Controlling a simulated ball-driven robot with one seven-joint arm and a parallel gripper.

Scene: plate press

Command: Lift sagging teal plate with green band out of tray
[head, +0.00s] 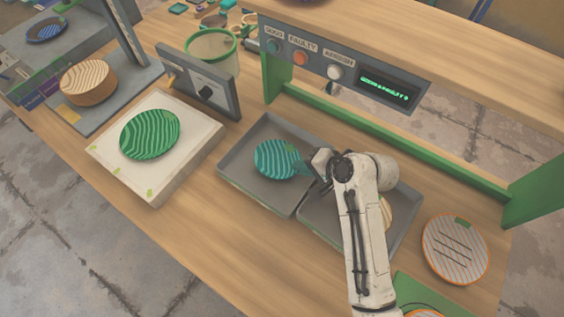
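A striped teal plate (272,158) is in the left bay of the grey tray (245,180), near the bay's middle and right side. A darker teal part reaches from its right side towards my gripper (309,172). My gripper is low over the tray at the plate's right edge, close to the divider between the two bays. The fingertips are small and partly hidden by the wrist, so I cannot tell whether they are open or closed on the plate. A green band cannot be clearly made out.
My arm covers much of the right bay, where a pale plate (386,214) partly shows. A green striped plate (150,134) lies on a white block (188,158) at left. An orange-rimmed plate (455,262) lies at right. A button panel (345,70) stands behind the tray.

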